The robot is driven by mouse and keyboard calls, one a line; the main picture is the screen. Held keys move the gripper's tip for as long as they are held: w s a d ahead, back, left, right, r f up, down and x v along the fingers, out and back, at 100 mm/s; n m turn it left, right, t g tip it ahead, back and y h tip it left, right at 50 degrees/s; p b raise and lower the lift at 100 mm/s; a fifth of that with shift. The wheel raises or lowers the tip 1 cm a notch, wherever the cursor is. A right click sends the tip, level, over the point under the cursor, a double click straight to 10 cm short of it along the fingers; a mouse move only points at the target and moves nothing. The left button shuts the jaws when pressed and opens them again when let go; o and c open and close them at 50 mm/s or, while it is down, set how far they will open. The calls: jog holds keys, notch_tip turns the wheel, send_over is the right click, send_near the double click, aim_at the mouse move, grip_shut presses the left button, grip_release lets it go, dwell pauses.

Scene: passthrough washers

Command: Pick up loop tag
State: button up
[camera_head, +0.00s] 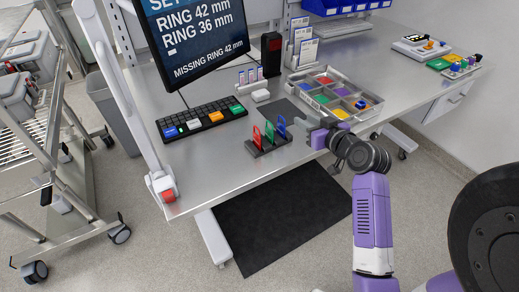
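Three upright loop-shaped tags stand in a small dark rack (268,147) near the front edge of the steel table: a red one (257,138), a green one (269,131) and a blue one (281,126). Which of them is the loop tag is not clear from the picture. My gripper (305,123) is just right of the blue tag, low over the table, with its fingers towards the rack. It is too small to tell whether the fingers are apart or touch the blue tag.
A grey sorting tray (304,85) with coloured compartments lies behind my gripper. A keyboard (202,118) and a monitor (194,35) are to the left. A dark flat pad (284,108) lies behind the rack. Bare table (225,165) shows left of the rack.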

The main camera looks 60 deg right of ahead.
aim_at(285, 129)
jog(key=a, duration=0.1)
jog(key=a+f+n+y, duration=0.1)
jog(key=w+a+f+y, duration=0.1)
jog(key=shift+a+f+n, duration=0.25)
jog(key=shift+a+n, duration=0.05)
jog(key=shift+a, duration=0.05)
jog(key=shift+w+a+f, duration=0.1)
jog(key=shift+w+f, duration=0.1)
jog(key=shift+f, duration=0.05)
jog(key=x, duration=0.2)
jog(key=p+x, duration=0.1)
jog(key=x, duration=0.1)
jog(key=p+x, duration=0.1)
jog(key=x, duration=0.1)
jog(key=shift+w+r, duration=0.2)
jog(key=shift+w, duration=0.25)
jog(key=shift+w+d+f, duration=0.25)
jog(key=shift+w, duration=0.1)
grip_shut()
